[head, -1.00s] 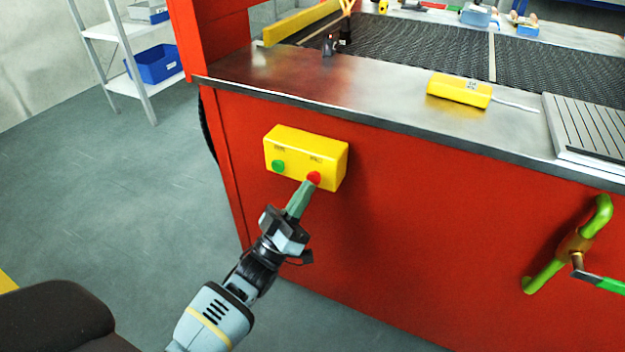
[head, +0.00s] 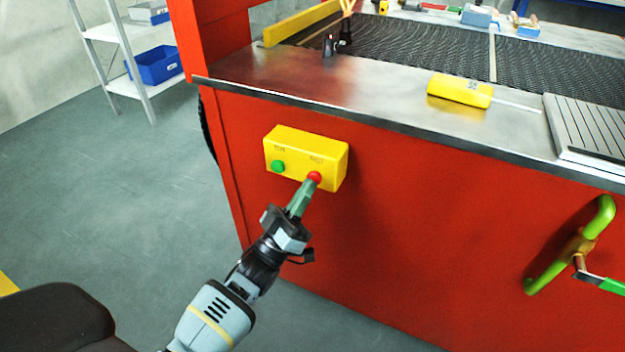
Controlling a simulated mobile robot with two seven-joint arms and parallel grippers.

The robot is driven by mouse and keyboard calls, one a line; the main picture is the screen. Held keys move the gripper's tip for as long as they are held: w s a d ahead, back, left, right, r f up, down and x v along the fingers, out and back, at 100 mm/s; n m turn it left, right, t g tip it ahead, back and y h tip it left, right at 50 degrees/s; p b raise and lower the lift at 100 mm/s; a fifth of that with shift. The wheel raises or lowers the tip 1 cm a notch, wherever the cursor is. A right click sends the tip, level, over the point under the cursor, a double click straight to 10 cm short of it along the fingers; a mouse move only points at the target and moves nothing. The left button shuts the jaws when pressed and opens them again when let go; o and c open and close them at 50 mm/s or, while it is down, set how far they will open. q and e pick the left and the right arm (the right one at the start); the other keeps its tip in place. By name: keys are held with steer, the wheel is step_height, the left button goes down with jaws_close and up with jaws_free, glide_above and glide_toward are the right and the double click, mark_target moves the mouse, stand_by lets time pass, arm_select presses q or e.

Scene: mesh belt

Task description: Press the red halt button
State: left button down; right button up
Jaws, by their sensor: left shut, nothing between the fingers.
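The yellow control box (head: 325,158) is fixed to the red front panel under the metal worktop. The red halt button (head: 314,176) sits at the right of its face, with a green button (head: 278,166) to the left. My left gripper (head: 308,187) comes up from below, shut and empty. Its fingertips are right at the lower edge of the red button, overlapping it in the picture; I cannot tell whether they touch. My right gripper is not in view.
A green handle (head: 546,277) sticks out from the panel at the right. A yellow handheld unit (head: 460,90) lies on the worktop (head: 380,88), beside the dark mesh belt (head: 420,45). A shelf with a blue bin (head: 158,65) stands at the back left. The floor at left is clear.

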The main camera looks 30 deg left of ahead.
arm_select(q)
steer(key=shift+w, duration=0.25)
steer(key=shift+s, duration=0.1)
stand_by(0.4)
steer(key=shift+s+p, duration=0.4)
steer(key=shift+s, duration=0.45)
steer(key=s+p, duration=0.2)
steer(key=s, duration=0.3)
stand_by(1.0)
